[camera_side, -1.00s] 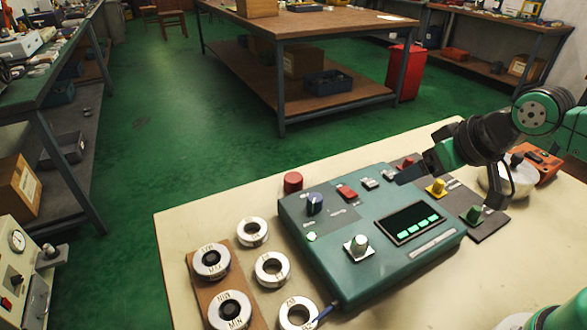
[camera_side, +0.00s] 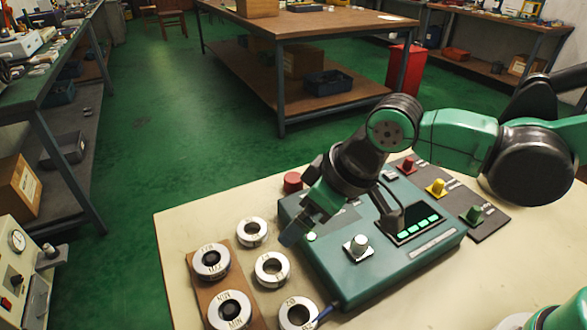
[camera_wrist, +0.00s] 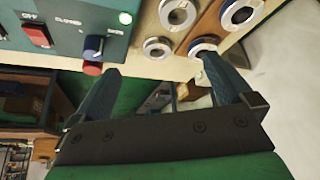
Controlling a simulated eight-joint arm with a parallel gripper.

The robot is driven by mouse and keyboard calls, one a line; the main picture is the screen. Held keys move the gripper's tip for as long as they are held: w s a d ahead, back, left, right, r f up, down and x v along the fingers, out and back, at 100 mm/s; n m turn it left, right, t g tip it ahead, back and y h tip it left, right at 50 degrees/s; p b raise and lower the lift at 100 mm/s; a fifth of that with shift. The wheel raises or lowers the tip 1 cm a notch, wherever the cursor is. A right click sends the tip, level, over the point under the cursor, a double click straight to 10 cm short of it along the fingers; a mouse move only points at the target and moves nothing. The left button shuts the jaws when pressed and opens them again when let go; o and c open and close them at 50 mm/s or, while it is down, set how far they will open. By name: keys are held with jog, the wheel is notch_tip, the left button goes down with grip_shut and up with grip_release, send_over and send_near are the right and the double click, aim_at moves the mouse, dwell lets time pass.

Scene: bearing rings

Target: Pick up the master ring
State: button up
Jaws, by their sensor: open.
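Three loose silver rings lie on the cream bench left of the console: a far one (camera_side: 253,232), a middle one (camera_side: 272,269) and a near one (camera_side: 298,314). Two more silver rings with dark centres, one marked MAX (camera_side: 211,262) and one marked MIN (camera_side: 230,311), sit on a brown board (camera_side: 194,290). The lettering on the loose rings is too small to read, so I cannot tell which is the master ring. My gripper (camera_side: 291,235) is open and empty above the console's left edge, right of the far ring. Its two fingers spread apart in the wrist view (camera_wrist: 158,68).
A blue knob shows near my finger in the wrist view (camera_wrist: 93,55). The bench's far left corner is clear.

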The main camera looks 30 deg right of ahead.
aim_at(232, 310)
jog(key=s+a+f+n, duration=0.1)
jog(key=a, duration=0.2)
jog(key=s+a+f+n+g, duration=0.1)
jog(key=a+f, duration=0.1)
jog(key=a, duration=0.2)
jog(key=s+a+f+n, duration=0.1)
jog(key=s+a+f, duration=0.1)
jog(key=a, duration=0.1)
jog(key=shift+a+n+g+y, duration=0.3)
jog(key=shift+a+g, duration=0.1)
jog(key=shift+x, duration=2.65)
jog(key=shift+w, duration=0.1)
jog(key=shift+c, duration=0.2)
jog(key=c, duration=1.4)
